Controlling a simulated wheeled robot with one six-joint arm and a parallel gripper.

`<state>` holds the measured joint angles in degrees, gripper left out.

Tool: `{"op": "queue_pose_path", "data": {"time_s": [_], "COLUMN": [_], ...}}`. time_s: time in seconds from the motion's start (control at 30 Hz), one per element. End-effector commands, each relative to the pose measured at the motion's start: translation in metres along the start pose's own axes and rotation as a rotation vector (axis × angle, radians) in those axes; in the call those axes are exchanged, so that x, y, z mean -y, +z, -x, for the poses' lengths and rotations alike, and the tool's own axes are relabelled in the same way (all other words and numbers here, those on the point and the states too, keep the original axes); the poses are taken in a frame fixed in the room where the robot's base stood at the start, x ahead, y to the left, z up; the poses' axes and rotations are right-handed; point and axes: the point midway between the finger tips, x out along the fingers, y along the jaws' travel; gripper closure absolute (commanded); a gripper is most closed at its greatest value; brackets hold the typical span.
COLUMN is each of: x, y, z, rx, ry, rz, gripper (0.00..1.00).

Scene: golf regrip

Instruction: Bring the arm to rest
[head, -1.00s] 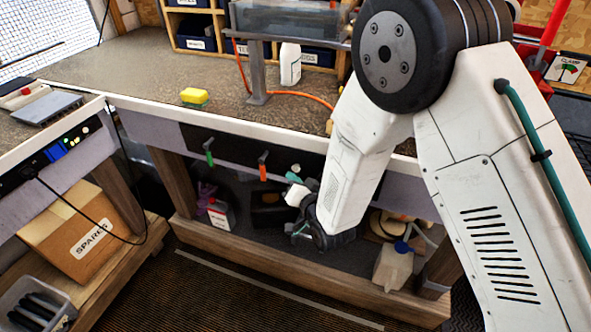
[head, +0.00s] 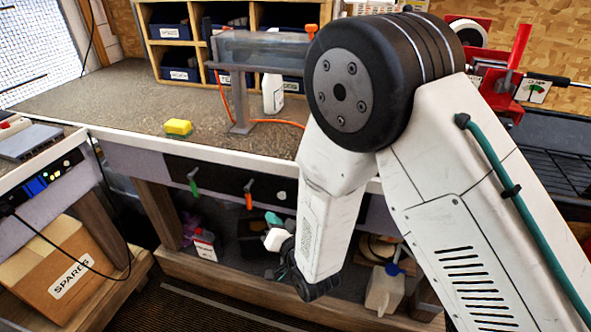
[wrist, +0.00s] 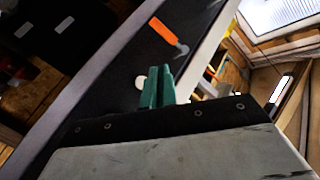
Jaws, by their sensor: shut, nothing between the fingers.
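My arm is bent, with its elbow high in front of the bench (head: 150,158). Its forearm hangs down before the bench's front. My gripper (wrist: 158,86) has green fingers, seen close together and empty in the wrist view, pointing at the dark front panel beside a round white knob. In the head view its white and teal end shows small at the lower left of the forearm, partly hidden by the wrist. An orange-handled tool (wrist: 165,33) hangs on the panel near the fingers, and it also shows in the head view (head: 248,196).
A yellow sponge (head: 178,128) and a white bottle (head: 272,93) stand on the benchtop. A red clamp device (head: 495,80) is at the right. Below the bench are a white jug (head: 384,292) and a red-and-white container (head: 207,245). A spares box (head: 65,270) sits at lower left.

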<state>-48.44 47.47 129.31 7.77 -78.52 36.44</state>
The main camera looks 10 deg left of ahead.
Motion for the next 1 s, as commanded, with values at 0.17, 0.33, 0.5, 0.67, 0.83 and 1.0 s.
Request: {"op": "queue_pose_path", "data": {"time_s": [0.17,0.33,0.5,0.67,0.83,1.0], "x": [-0.005,-0.04,-0.062,-0.073,-0.074,-0.068], "y": [0.007,0.056,0.065,0.02,-0.046,-0.11], "z": [0.0,0.017,0.057,0.109,0.177,0.251], "rx": [0.033,0.287,0.606,0.855,1.062,1.21], "ry": [0.024,0.176,0.343,0.475,0.576,0.647], "rz": [0.028,0.118,0.218,0.264,0.268,0.237], "gripper": [1.0,1.0,1.0,1.0,1.0,1.0]}}
